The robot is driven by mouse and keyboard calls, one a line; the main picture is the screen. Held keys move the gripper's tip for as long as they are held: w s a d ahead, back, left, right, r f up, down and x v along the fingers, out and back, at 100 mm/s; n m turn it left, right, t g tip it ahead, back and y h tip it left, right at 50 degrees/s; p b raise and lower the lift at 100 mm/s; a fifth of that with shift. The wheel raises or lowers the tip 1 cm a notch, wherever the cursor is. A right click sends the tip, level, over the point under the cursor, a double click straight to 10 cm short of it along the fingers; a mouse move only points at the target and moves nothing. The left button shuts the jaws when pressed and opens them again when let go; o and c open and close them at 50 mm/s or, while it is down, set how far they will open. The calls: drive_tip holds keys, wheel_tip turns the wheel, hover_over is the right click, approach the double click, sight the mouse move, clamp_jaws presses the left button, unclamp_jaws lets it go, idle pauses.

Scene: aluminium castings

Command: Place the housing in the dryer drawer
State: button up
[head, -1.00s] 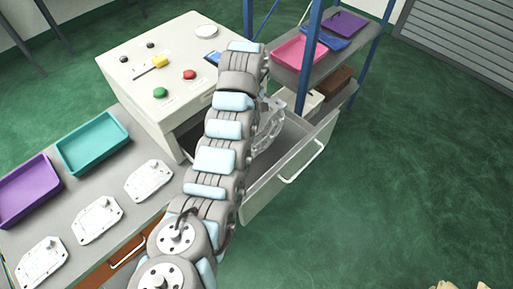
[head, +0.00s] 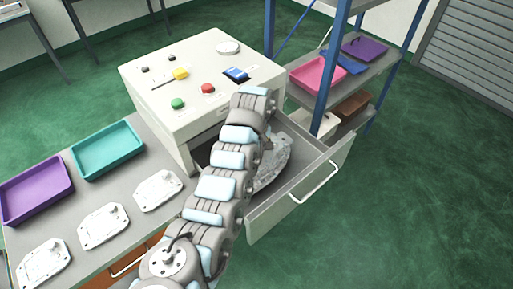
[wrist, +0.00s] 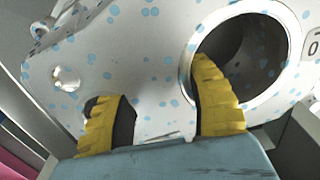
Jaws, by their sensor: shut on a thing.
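The housing (head: 274,166) is a pale grey casting inside the outline of the open dryer drawer (head: 328,184) in the head view. I cannot tell whether it touches the drawer floor. In the wrist view the housing (wrist: 150,60) fills the picture, with blue spots and a large round bore at right. My gripper (wrist: 158,98) is shut on it. One yellow finger reaches in front of the bore and the other sits at a smaller opening at left. In the head view my arm hides most of the gripper and part of the housing.
The dryer cabinet (head: 160,100) has coloured buttons on top. A blue-posted shelf with a pink tray (head: 318,75) stands close behind the drawer. Several flat castings, a teal tray (head: 108,150) and a purple tray (head: 36,188) lie on the left bench. Floor right of the drawer is clear.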

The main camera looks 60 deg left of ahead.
drive_tip(key=shift+w+f, duration=0.1)
drive_tip(key=shift+f, duration=1.8)
drive_tip(key=o, duration=1.2)
drive_tip(key=shift+a, duration=0.1)
wheel_tip(320, 180, up, 11)
drive_tip(key=shift+w+a+r+p, duration=0.1)
drive_tip(key=shift+r+p, duration=0.1)
drive_tip(key=shift+p, duration=0.5)
drive_tip(key=shift+w+r, duration=0.1)
drive_tip(key=shift+r, duration=0.2)
